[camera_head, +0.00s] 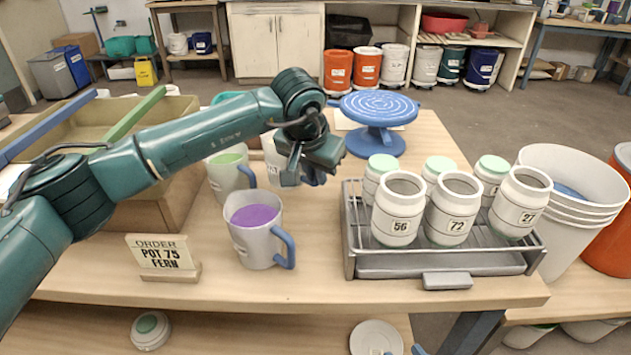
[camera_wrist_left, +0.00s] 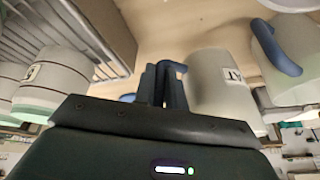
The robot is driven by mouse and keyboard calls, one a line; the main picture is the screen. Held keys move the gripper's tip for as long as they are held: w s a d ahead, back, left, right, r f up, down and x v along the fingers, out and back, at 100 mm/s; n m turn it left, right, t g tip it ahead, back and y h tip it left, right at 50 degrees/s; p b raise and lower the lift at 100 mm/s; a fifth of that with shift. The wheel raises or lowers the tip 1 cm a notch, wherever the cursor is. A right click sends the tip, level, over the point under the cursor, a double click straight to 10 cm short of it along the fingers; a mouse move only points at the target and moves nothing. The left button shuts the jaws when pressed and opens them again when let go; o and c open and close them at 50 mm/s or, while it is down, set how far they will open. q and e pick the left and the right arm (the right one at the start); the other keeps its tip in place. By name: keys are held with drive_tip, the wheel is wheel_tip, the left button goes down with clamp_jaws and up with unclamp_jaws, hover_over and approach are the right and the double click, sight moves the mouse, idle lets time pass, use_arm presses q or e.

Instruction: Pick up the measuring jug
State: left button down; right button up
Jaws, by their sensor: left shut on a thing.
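My left gripper (camera_head: 314,174) is shut on the blue handle of a grey measuring jug (camera_head: 278,163) in the middle of the table. The arm partly hides this jug. In the left wrist view the fingers (camera_wrist_left: 165,84) close on the handle, and the jug (camera_wrist_left: 222,88) shows a label beside them. I cannot tell whether its base is off the table. A jug with purple glaze (camera_head: 254,232) stands in front, its blue handle facing right. A jug with green glaze (camera_head: 229,170) stands to the left of the held one. My right gripper is not in view.
A wire rack (camera_head: 350,232) with several numbered jars stands at the right. A blue turntable (camera_head: 376,115) stands behind. White buckets (camera_head: 572,200) stand at far right.

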use_arm(q)
drive_tip(key=shift+r, duration=2.75)
drive_tip(key=shift+r, duration=0.1)
